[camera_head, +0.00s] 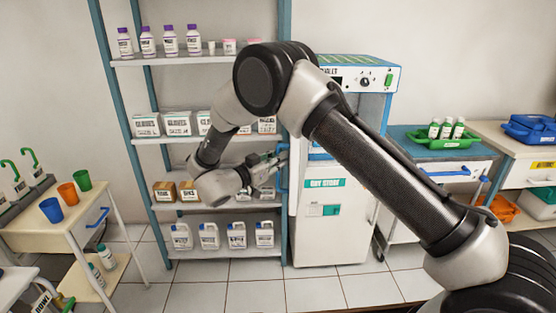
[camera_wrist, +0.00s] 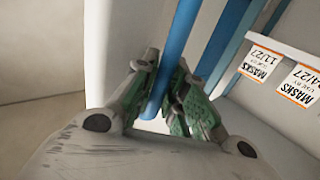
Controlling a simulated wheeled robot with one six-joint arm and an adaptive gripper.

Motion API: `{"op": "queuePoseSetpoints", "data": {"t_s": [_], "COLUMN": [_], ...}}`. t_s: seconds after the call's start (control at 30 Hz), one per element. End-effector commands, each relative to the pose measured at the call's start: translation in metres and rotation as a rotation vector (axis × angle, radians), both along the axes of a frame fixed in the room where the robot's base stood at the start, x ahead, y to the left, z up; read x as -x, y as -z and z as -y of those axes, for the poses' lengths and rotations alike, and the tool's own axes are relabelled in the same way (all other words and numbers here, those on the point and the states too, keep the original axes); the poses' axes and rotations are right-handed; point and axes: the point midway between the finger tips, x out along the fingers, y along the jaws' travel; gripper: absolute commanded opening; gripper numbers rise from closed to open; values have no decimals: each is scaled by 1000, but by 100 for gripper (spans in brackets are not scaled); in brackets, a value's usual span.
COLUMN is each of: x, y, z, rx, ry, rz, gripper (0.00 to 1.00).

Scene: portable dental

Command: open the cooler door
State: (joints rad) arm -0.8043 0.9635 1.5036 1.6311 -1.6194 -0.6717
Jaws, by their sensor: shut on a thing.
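The white cooler (camera_head: 335,240), with green labels on its front and a control panel on top, stands right of the shelf rack. My arm crosses in front of its upper part. A blue vertical handle (camera_head: 283,172) shows at the cooler's left edge. My gripper (camera_head: 277,160) is at this handle. In the wrist view, the blue handle (camera_wrist: 178,45) runs between the green-padded fingers of my gripper (camera_wrist: 164,95), which are shut on it. A white panel (camera_wrist: 128,35) is close beside the handle. I cannot tell whether the door stands ajar.
A teal shelf rack (camera_head: 114,95) with bottles, boxes and jugs stands close to the left. A cart (camera_head: 412,152) with a green tray (camera_head: 450,142) is at the right. A small table (camera_head: 75,232) with cups is at the left. Tiled floor (camera_head: 240,287) is open in front.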

Motion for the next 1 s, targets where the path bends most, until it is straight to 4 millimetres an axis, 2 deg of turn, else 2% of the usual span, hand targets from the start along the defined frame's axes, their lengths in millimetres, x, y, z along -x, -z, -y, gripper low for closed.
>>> {"op": "queuePoseSetpoints", "data": {"t_s": [0.1,0.13,0.23,0.53,0.67,1.0], "x": [0,0,0,0,6,54], "y": [1,1,1,0,0,1], "z": [0,0,0,-1,-7,-61], "rx": [1,1,1,-1,-1,0], "ry": [0,0,0,0,-2,-4], "rz": [-2,-2,-2,-1,-1,0], "gripper": [0,17,35,35,35,35]}}
